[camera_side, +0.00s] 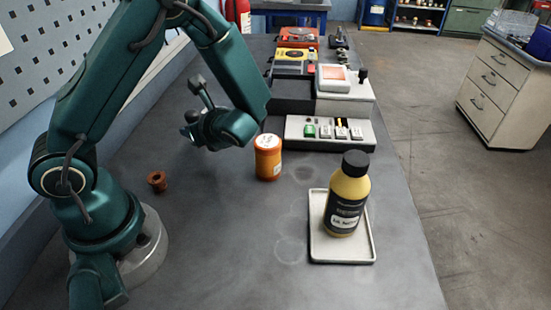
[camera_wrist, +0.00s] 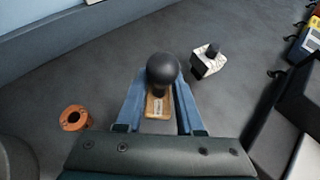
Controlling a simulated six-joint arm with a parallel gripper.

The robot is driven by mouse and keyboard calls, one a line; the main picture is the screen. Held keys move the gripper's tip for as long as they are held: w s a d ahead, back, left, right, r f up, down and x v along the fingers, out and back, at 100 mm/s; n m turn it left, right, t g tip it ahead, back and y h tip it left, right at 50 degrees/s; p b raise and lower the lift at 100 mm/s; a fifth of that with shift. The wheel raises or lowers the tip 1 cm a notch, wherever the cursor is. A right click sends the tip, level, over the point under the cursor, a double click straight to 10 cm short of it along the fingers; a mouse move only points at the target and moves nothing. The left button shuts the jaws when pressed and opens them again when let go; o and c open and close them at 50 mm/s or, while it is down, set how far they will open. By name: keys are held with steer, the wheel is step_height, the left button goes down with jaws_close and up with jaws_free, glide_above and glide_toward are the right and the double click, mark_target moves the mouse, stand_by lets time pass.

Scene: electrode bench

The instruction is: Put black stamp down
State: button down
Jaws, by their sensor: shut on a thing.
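The black stamp (camera_wrist: 162,69) has a round black knob and a brown base. In the wrist view it sits between the two blue fingers of my gripper (camera_wrist: 159,98), which is shut on it. In the side view my gripper (camera_side: 189,124) is left of the orange jar, mostly hidden behind my wrist, and I cannot make out the stamp clearly there. The frames do not show clearly whether the stamp's base touches the bench.
A pale block with a black knob (camera_wrist: 208,62) stands right of the stamp. A reddish-brown ring-like piece (camera_side: 157,181) lies left. An orange jar (camera_side: 268,158), a yellow bottle (camera_side: 347,195) on a white tray (camera_side: 342,252) and instruments (camera_side: 344,105) stand right. The bench front is clear.

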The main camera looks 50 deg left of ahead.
mark_target(201, 157)
steer(key=shift+f, duration=2.4)
steer(key=shift+f, duration=0.1)
steer(key=c, duration=0.5)
jaws_free()
steer(key=shift+c, duration=0.2)
